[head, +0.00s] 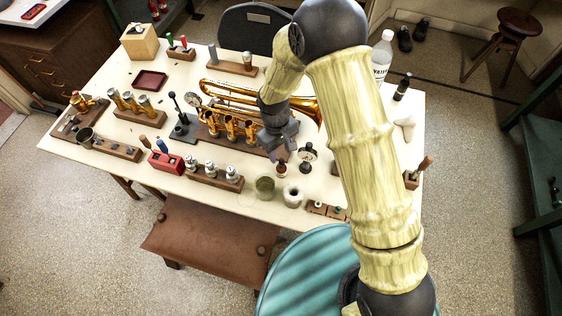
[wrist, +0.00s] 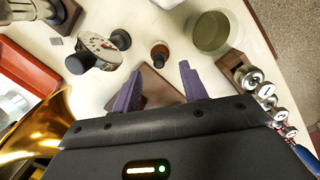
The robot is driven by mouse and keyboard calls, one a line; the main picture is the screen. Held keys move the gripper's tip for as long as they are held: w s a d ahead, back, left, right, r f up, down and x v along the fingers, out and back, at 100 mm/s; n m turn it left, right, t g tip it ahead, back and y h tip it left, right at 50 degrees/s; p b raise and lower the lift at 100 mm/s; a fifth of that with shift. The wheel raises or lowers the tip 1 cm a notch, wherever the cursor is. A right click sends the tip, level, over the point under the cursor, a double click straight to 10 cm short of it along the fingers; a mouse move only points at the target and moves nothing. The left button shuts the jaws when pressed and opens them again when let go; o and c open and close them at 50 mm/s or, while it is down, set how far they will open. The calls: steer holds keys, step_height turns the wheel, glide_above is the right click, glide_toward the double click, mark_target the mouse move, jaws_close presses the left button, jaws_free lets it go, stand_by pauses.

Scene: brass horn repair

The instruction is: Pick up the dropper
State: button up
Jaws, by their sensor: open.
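A small amber bottle (head: 281,170) stands upright on the workbench and looks like the dropper. In the wrist view the amber bottle (wrist: 159,53) is seen from above, just beyond the gap between my fingers. My gripper (head: 276,157) hangs over the bench beside the brass horn (head: 240,97), close to and a little above the bottle. In the wrist view my gripper (wrist: 160,82) has its two purple fingers apart with nothing between them but a brown board below. A taller dark bottle (head: 402,88) stands at the back right; I cannot tell whether it has a dropper.
A dial gauge (head: 307,155) stands right of the amber bottle and shows close by in the wrist view (wrist: 98,45). A greenish jar (head: 264,187) and a white round piece (head: 292,195) stand in front. A valve rack (head: 215,177) is to the left.

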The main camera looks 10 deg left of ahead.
mark_target(281, 159)
steer(key=shift+f, duration=0.1)
steer(key=shift+d+f+p, duration=0.2)
steer(key=shift+f+p, duration=0.7)
steer(key=shift+f, duration=1.6)
jaws_close()
